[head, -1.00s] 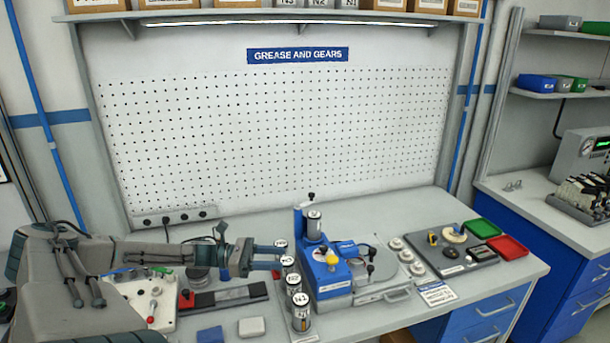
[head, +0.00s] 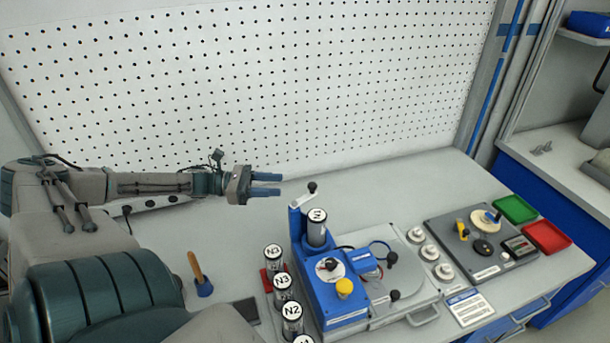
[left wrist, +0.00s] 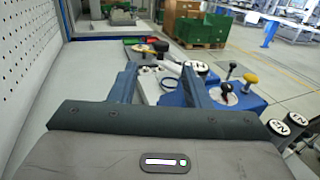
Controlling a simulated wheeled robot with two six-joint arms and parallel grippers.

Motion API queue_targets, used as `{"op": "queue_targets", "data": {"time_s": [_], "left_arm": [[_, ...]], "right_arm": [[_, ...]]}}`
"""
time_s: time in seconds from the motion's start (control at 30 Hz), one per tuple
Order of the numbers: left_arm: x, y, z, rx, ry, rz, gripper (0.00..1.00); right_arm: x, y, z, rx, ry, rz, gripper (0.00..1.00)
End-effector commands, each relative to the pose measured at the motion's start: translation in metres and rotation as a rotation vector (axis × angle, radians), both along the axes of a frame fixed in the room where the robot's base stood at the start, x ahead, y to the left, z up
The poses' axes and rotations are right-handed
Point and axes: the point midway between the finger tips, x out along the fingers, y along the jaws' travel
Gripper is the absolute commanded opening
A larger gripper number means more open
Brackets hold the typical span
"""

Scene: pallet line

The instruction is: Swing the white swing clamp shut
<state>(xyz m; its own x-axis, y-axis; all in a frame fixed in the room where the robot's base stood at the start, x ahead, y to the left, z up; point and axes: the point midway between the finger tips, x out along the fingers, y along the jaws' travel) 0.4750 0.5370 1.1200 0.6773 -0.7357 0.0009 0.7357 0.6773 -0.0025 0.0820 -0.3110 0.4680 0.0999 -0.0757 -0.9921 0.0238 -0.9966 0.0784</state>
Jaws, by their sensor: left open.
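I cannot surely single out the white swing clamp. A grey board (head: 465,262) at the bench's right carries a pale disc (head: 487,222) with small parts on it, too small to tell apart. A blue machine (head: 322,292) stands in the middle, with a white round dial (head: 330,268), a yellow knob (head: 344,287) and a grey plate with black knobs beside it. My left gripper (head: 266,184) is open and empty, up behind and left of the machine, apart from everything. In the left wrist view its fingers (left wrist: 158,82) point towards the machine and board. My right gripper is not in view.
Several labelled canisters (head: 282,285) stand left of the machine. A wooden-handled tool (head: 200,275) stands further left. White round pieces (head: 430,252) lie between the machine and the board. Green (head: 515,209) and red (head: 547,237) trays lie at the right. The bench's back strip is clear.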

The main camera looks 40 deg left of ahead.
Motion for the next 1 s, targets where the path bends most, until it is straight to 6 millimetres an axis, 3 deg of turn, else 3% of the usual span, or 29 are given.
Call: {"op": "queue_targets", "data": {"time_s": [0.1,0.37,0.63,1.0], "left_arm": [[0.016,-0.017,-0.006,-0.002,-0.008,-0.002,0.43],[0.046,-0.050,-0.004,-0.001,-0.008,-0.001,0.43],[0.060,-0.065,-0.001,0.000,-0.003,-0.001,0.43],[0.062,-0.068,0.000,0.001,-0.001,-0.001,0.43]], "right_arm": [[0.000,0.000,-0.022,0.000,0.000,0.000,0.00],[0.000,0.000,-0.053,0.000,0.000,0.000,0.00],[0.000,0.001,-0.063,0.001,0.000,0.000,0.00],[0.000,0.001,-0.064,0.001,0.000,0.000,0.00]]}}
